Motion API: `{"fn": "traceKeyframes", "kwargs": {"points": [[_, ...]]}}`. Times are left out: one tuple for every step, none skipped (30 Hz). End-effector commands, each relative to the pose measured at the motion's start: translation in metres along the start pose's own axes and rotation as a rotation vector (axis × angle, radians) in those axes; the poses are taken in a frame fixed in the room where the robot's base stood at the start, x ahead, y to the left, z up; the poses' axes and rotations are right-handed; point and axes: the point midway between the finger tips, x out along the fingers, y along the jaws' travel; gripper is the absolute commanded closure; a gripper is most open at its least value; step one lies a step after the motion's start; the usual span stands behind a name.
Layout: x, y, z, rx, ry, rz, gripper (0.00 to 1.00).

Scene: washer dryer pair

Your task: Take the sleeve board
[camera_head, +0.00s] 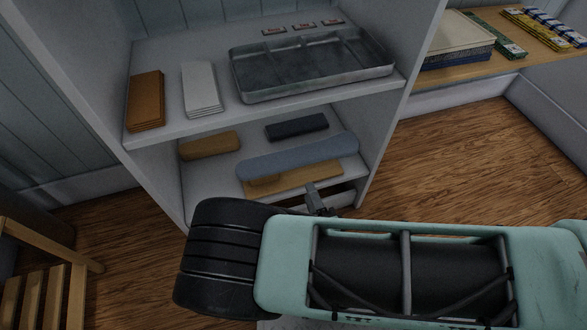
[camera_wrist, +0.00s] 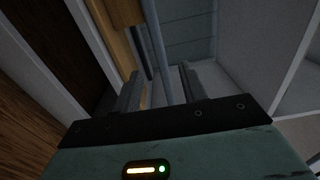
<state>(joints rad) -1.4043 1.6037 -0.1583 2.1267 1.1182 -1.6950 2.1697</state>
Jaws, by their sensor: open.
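The sleeve board lies on the lower shelf of the white shelf unit. It has a long blue-grey padded top (camera_head: 298,157) over a flat wooden base (camera_head: 312,178). My gripper (camera_head: 318,198) is at the front edge of that shelf, just in front of the board's right half, and my arm hides part of it. In the wrist view my gripper (camera_wrist: 160,88) is open, with two separate grey fingers. The blue-grey pad edge (camera_wrist: 156,35) lines up between them, with the tan wooden base (camera_wrist: 123,12) to its left. I cannot tell whether the fingers touch the board.
The lower shelf also holds a tan block (camera_head: 209,145) and a dark block (camera_head: 297,127) behind the board. The upper shelf (camera_head: 200,125) is close above, carrying a metal tray (camera_head: 310,92), white cloths (camera_head: 201,90) and brown cloths (camera_head: 146,100). A wooden chair (camera_head: 45,270) stands at left.

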Motion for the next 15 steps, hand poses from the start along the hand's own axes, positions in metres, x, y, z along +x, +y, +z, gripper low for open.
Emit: {"fn": "traceKeyframes", "kwargs": {"points": [[0.012,0.004,0.0,0.001,0.001,-0.003,0.58],[0.018,0.004,0.001,0.002,0.001,-0.003,0.58],[0.027,0.004,0.0,0.001,0.002,-0.003,0.58],[0.033,0.004,0.0,0.0,0.001,-0.001,0.58],[0.039,0.004,0.001,0.0,0.001,-0.002,0.58],[0.048,0.004,0.001,0.001,0.002,-0.002,0.58],[0.054,0.004,0.001,0.001,0.001,-0.002,0.58],[0.06,0.005,0.001,0.0,0.001,-0.001,0.58],[0.067,0.005,0.001,0.0,0.001,-0.001,0.58],[0.073,0.004,0.0,-0.001,0.001,0.0,0.58],[0.077,0.004,0.001,0.0,0.001,0.0,0.58],[0.083,0.004,0.0,0.0,0.002,0.001,0.58],[0.087,0.003,0.0,0.0,0.002,0.001,0.58],[0.09,0.003,0.0,0.0,0.001,0.002,0.58],[0.093,0.003,0.0,-0.001,0.001,0.002,0.58]]}}
